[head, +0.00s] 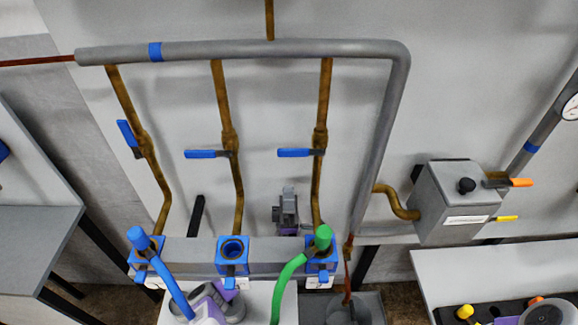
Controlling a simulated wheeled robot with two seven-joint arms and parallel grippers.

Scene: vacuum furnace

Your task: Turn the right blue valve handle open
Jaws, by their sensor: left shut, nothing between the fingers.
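The right blue valve handle (294,153) points left, crosswise to its brown vertical pipe (324,95). The middle blue handle (203,154) lies crosswise in the same way. The left blue handle (126,133) runs roughly along its pipe. My left gripper (288,192) is shut and empty. It is below the right handle in the picture, apart from it, near the wall and left of the right pipe. The grey manifold bar hides part of the arm behind the gripper. My right gripper does not show.
A grey pipe (240,50) runs across the top and down the right side. Below is a grey manifold (270,255) with blue fittings, a blue hose (172,287) and a green hose (289,272). A grey box (455,200) with an orange handle (520,182) is at right.

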